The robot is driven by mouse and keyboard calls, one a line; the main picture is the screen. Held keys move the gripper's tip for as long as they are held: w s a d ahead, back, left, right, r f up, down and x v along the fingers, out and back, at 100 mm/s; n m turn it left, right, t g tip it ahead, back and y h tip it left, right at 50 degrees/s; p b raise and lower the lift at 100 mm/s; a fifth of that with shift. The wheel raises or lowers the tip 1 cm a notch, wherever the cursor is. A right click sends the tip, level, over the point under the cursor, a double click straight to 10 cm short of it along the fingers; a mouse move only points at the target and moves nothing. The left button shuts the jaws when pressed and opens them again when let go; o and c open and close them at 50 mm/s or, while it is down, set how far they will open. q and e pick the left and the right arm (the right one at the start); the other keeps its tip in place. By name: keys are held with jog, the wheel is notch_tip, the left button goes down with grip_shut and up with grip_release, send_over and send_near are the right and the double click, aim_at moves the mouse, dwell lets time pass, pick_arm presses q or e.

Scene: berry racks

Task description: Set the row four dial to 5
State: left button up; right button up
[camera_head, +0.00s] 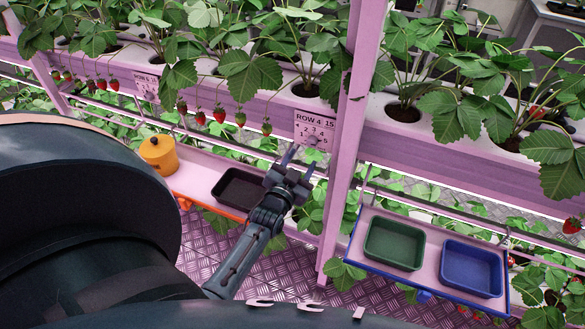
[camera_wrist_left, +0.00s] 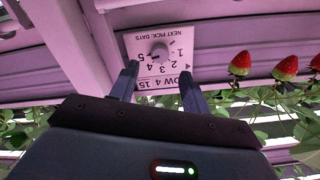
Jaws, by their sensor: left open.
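The row four card (camera_head: 315,130) is a white panel on the pink rack beam, marked "ROW 4 15" with numbers 1 to 5. In the left wrist view the card (camera_wrist_left: 180,60) appears upside down, with "NEXT PICK, DAYS" on it. Its small round dial (camera_wrist_left: 159,52) sits amid the numbers; I cannot tell surely which number it points to. My left gripper (camera_head: 299,160) is open, just below the card in the head view. In the left wrist view its two fingers (camera_wrist_left: 160,71) reach toward the card, one on each side of the dial, with nothing between them. My right gripper is not in view.
A pink post (camera_head: 345,130) stands close right of the card. Strawberries (camera_head: 220,114) hang to its left. Green (camera_head: 394,243) and blue (camera_head: 471,267) trays sit at right. Another card (camera_head: 147,84) is further left.

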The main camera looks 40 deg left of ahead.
pick_arm(q)
jog(key=v, duration=0.6)
dwell(0.3)
jog(key=s+d+f+m+g+h, duration=0.1)
jog(key=s+d+f+g+h, duration=0.2)
jog(key=d, duration=0.5)
notch_tip(320, 180, down, 2)
jog(key=s+h, duration=0.1)
jog(key=s, duration=0.1)
jog(key=shift+s, duration=0.4)
jog(key=s+d+f+g+h, duration=0.1)
jog(key=s+d, duration=0.2)
jog(key=s+d+f+g+h, duration=0.1)
jog(key=s+d+g, duration=0.1)
jog(key=s+d, duration=0.1)
jog(key=s+d+f+g+h, duration=0.1)
jog(key=s+d+f, duration=0.1)
jog(key=s+d, duration=0.1)
jog(key=shift+s+f+g, duration=0.1)
jog(key=shift+s+g, duration=0.2)
jog(key=shift+s, duration=0.5)
jog(key=shift+c, duration=0.2)
